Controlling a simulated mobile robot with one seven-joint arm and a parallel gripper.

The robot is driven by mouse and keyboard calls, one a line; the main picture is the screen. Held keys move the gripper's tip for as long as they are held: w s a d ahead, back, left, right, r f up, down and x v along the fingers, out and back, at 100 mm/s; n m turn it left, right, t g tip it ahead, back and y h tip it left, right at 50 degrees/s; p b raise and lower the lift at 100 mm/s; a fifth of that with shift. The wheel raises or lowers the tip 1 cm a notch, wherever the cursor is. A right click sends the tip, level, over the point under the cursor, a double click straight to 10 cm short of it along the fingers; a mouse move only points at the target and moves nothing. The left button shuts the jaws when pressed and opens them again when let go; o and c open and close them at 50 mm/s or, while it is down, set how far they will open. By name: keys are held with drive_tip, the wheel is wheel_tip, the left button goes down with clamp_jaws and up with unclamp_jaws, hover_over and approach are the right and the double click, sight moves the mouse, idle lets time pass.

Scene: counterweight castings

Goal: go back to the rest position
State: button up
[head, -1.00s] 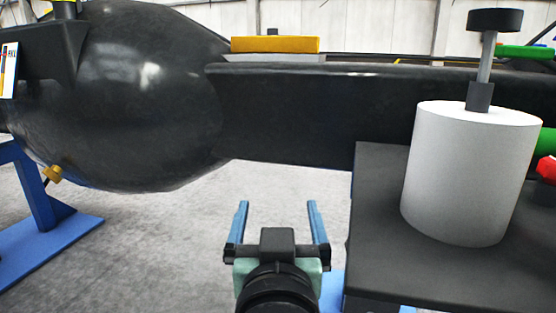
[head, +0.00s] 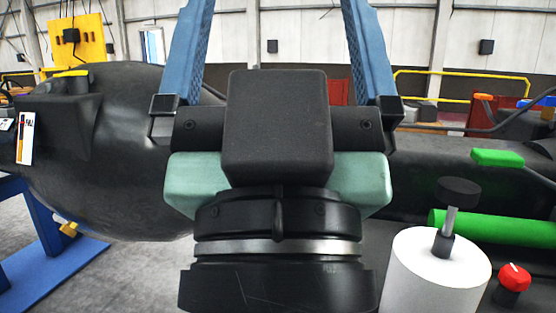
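My gripper (head: 277,40) fills the middle of the head view, close to the camera and pointing up. Its two blue fingers stand wide apart, with only the far wall showing between them. It is open and holds nothing. The upper ends of the fingers run out of the top of the picture. My gripper's body hides the middle of the large black casting behind it.
The black casting (head: 95,165) bulges at left, beside a blue stand (head: 40,250). A white cylinder (head: 438,275) with a black-knobbed stem stands at lower right. Near it are a green cylinder (head: 490,229), a green block (head: 497,157) and a red knob (head: 514,277).

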wheel_tip(320, 180, up, 22)
drive_tip(key=p, duration=1.9)
drive_tip(key=shift+p, duration=0.4)
